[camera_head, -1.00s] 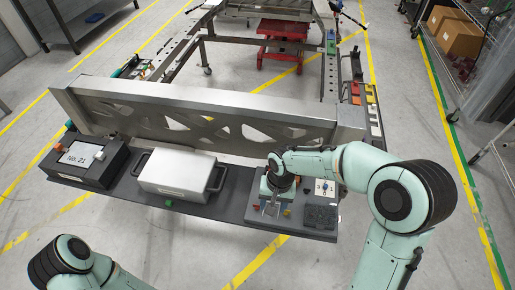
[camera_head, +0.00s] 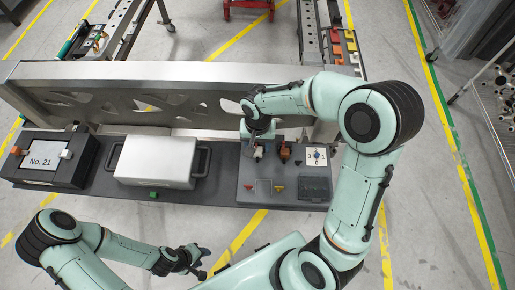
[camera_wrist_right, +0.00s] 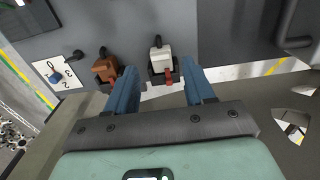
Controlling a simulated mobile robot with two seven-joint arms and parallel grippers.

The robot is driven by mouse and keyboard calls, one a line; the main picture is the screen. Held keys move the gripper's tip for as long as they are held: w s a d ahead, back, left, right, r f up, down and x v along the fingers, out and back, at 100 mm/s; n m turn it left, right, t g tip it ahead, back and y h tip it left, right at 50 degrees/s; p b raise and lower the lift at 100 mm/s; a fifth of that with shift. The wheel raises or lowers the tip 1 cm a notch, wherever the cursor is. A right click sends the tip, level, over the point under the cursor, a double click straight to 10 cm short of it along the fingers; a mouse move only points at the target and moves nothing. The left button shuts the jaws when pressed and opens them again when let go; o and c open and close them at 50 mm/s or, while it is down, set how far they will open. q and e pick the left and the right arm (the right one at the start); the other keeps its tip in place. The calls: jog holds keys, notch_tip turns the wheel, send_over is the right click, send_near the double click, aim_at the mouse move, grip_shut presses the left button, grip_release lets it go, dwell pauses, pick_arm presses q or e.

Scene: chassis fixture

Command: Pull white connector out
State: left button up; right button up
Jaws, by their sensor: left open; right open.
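The white connector (camera_wrist_right: 160,60), with a red tab on it, sits in a black socket on the grey panel in the right wrist view. In the head view the white connector (camera_head: 258,153) shows small, just below the right gripper. My right gripper (camera_wrist_right: 162,76) is open, its blue fingers on either side of the connector in the picture. I cannot tell whether they touch it; a gap shows on each side. In the head view my right gripper (camera_head: 256,142) is mostly hidden by its own wrist. My left gripper (camera_head: 196,262) is open and empty, over the floor at lower left.
A brown-orange connector (camera_wrist_right: 106,68) sits in a socket beside the white one, close to a finger. A dial plate (camera_head: 316,157) is further right on the panel in the head view. A silver case (camera_head: 155,162) and a No. 21 box (camera_head: 48,160) stand left. A metal beam runs behind.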

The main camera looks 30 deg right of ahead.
aim_at(258, 152)
jog(key=shift+f, duration=1.9)
